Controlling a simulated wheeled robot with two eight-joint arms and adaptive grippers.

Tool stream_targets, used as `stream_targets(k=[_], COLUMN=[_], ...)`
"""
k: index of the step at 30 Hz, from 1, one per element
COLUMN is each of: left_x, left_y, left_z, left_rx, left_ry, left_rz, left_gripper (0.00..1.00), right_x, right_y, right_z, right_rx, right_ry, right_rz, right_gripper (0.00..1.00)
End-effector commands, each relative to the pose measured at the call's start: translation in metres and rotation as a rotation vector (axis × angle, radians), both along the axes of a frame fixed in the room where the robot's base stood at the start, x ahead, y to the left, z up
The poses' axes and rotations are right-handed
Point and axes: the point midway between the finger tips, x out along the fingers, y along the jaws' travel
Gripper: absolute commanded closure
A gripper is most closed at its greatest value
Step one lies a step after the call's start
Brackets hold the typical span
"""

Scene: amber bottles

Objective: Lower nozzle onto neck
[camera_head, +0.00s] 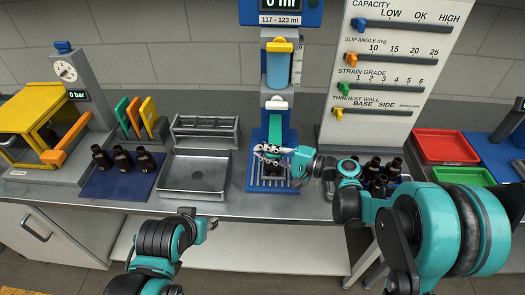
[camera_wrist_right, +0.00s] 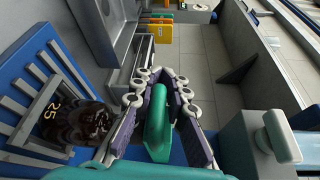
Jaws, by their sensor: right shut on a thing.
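A green handle (camera_head: 276,124) hangs below the block. My right gripper (camera_head: 272,152) is at the front of the station. In the wrist view its purple fingers (camera_wrist_right: 158,108) are shut on the green handle (camera_wrist_right: 157,125). A dark bottle (camera_wrist_right: 75,122) stands beside the fingers, near the slatted grate (camera_wrist_right: 30,100). Its neck is not clear. My left gripper (camera_head: 208,226) is low in front of the table, its jaws too small to read.
A grey tray (camera_head: 195,190) and a rack (camera_head: 205,120) stand left of the station. Several dark bottles (camera_head: 122,159) stand on a blue mat, and more (camera_head: 372,167) are at the right behind my arm. Red (camera_head: 445,146) and green (camera_head: 464,176) bins are far right.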

Motion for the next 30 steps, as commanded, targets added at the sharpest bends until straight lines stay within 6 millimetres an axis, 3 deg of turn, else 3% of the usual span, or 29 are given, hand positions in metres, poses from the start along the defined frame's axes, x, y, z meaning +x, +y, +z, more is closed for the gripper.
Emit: stream_targets(k=[3, 4, 6, 17, 30], left_x=[0.0, 0.0, 0.0, 0.0, 0.0], left_y=[0.0, 0.0, 0.0, 0.0, 0.0], left_z=[-0.001, -0.001, -0.001, 0.0, 0.0], left_rx=[0.0, 0.0, 0.0, 0.0, 0.0], left_ry=[0.0, 0.0, 0.0, 0.0, 0.0], left_rz=[0.0, 0.0, 0.0, 0.0, 0.0], left_gripper=[0.6, 0.6, 0.6, 0.6, 0.6], right_x=[-0.003, -0.003, -0.003, -0.004, -0.036], right_y=[0.001, 0.001, 0.001, -0.006, -0.086], right_z=[-0.005, -0.005, -0.005, -0.003, 0.005], right_rx=[-0.014, -0.014, -0.013, -0.01, -0.01], right_ry=[0.003, 0.003, 0.003, 0.001, 0.002], right_rz=[0.007, 0.007, 0.008, 0.003, 0.001], right_gripper=[1.0, 0.81, 0.69, 0.69, 0.69])
